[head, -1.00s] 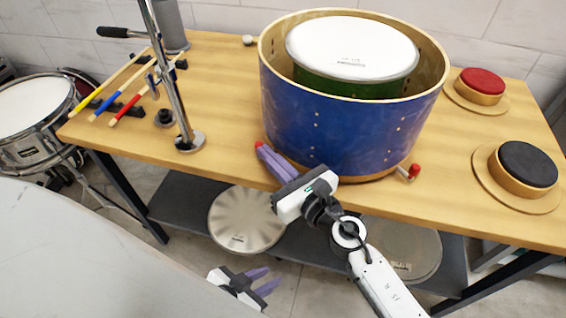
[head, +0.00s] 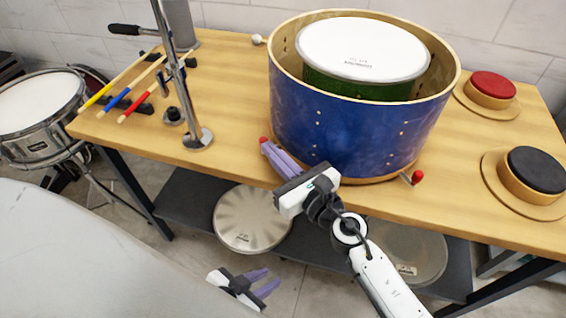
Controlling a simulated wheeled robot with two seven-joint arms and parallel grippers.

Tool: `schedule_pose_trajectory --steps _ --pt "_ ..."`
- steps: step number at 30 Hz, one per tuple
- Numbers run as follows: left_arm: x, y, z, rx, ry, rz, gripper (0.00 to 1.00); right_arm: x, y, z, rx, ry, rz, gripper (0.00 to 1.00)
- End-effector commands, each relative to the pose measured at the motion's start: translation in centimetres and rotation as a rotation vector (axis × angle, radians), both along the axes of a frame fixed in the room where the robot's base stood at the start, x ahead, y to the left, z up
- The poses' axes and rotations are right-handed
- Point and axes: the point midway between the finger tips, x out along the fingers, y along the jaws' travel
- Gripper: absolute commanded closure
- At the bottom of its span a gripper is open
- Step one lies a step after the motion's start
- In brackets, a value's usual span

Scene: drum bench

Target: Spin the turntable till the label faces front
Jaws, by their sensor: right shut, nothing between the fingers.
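A blue drum shell (head: 345,125) stands on the bench on a low wooden turntable (head: 372,181), of which only a thin rim shows. A red-tipped peg (head: 418,177) sticks out at its front right, and a red tip (head: 263,140) shows at my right fingertips. A smaller green drum (head: 350,88) with a white head (head: 360,48) is inside the shell. Small dark print (head: 358,65) is on that head; no label shows on the shell's visible side. My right gripper (head: 265,143) is shut and empty at the shell's lower left. My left gripper (head: 273,281) is open, below the bench.
A chrome stand (head: 180,90) rises left of the shell, with several coloured sticks (head: 128,92) beyond it. Red (head: 489,88) and black (head: 532,172) round pads on wooden bases are at right. Bare bench top (head: 235,90) lies between stand and shell.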

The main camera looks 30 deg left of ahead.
Motion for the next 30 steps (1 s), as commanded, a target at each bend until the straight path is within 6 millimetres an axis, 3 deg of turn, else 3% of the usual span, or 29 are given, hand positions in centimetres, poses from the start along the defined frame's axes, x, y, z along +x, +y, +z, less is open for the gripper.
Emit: schedule_pose_trajectory --steps 5,10,18,26,30 --pt "0.0 0.0 1.0 0.0 0.0 0.0 0.76 -1.3 -1.9 0.2 -0.002 0.002 0.009 1.0" --pt "0.0 0.0 1.9 0.0 0.0 0.0 0.76 -3.4 -5.2 0.4 -0.003 0.002 0.014 1.0" --pt "0.0 0.0 2.1 0.0 0.0 0.0 0.76 -6.2 -9.5 0.5 -0.002 0.002 0.013 1.0" --pt "0.0 0.0 2.0 0.0 -0.001 0.0 0.76 -7.1 -10.9 0.6 -0.001 0.001 0.013 1.0" --pt "0.0 0.0 2.0 0.0 -0.001 0.0 0.76 -6.5 -11.3 1.6 0.052 0.045 -0.029 1.0"
